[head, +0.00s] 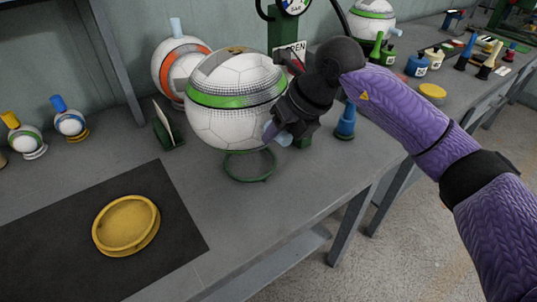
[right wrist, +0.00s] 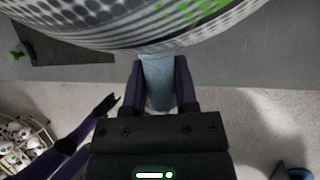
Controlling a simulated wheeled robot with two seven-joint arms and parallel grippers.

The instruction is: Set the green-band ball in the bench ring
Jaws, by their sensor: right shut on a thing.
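A white ball with a green band (head: 235,98) hangs just above the green wire ring (head: 249,178) on the grey bench and hides part of it. I cannot tell whether they touch. My right gripper (head: 275,135) is shut on the pale blue stub at the ball's lower right. In the right wrist view the stub (right wrist: 159,80) sits between both fingers, with the dotted ball surface (right wrist: 150,22) above it. A dark purple arm, apparently my left one, shows small at the lower left there; its jaws are unclear.
A yellow dish (head: 126,224) lies on a dark mat (head: 50,240). A blue bottle (head: 345,122) stands to the right.

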